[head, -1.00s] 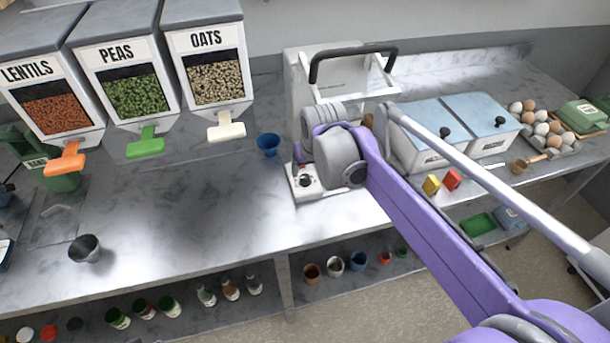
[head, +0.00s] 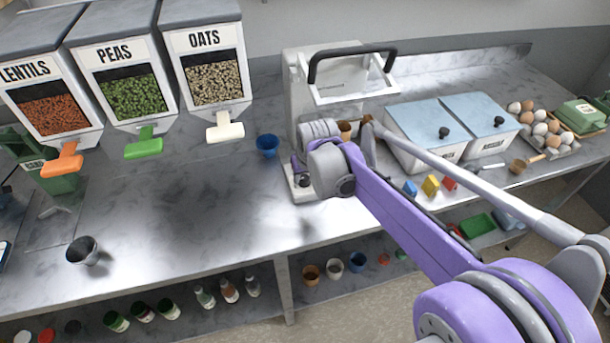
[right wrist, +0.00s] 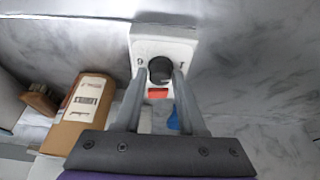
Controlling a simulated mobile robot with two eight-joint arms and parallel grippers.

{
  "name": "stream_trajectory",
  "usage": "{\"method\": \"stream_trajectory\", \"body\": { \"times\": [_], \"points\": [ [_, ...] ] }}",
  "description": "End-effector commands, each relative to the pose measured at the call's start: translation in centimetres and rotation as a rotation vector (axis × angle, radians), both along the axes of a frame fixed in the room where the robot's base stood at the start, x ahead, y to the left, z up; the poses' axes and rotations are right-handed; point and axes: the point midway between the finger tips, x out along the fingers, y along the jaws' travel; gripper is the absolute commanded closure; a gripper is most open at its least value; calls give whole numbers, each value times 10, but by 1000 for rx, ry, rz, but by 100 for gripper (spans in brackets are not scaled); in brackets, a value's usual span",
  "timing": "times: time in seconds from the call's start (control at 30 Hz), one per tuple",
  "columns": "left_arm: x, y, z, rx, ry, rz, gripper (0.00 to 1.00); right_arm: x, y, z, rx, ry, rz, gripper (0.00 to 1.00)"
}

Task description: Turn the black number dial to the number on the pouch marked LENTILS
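The black number dial (right wrist: 160,70) sits on a white plate (right wrist: 150,45) in the right wrist view. Small marks flank the dial, and a red-orange patch lies just below it. In the head view the white base (head: 303,195) shows, with the dial mostly hidden by my arm. My right gripper (right wrist: 162,76) is open, its fingertips on either side of the dial; contact is unclear. A brown package (right wrist: 88,112) with a white label lies left of it; its print is unreadable, so I cannot tell whether it is the LENTILS pouch. My left gripper is out of view.
Dispensers labelled LENTILS (head: 50,118), PEAS (head: 135,98) and OATS (head: 214,83) stand at left. A white machine with a black handle (head: 350,52) stands behind the dial. A blue cup (head: 267,146) is close by on its left. The counter's front middle is clear.

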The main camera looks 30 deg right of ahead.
Motion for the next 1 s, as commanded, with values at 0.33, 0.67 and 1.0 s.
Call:
{"method": "stream_trajectory", "body": {
  "times": [0.33,0.67,1.0],
  "points": [
    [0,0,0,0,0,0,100,0,0,0,1,0,-7,100],
    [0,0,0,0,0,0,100,1,2,0,0,0,-141,100],
    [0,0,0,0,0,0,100,1,3,0,-1,0,-411,100]
  ]
}}
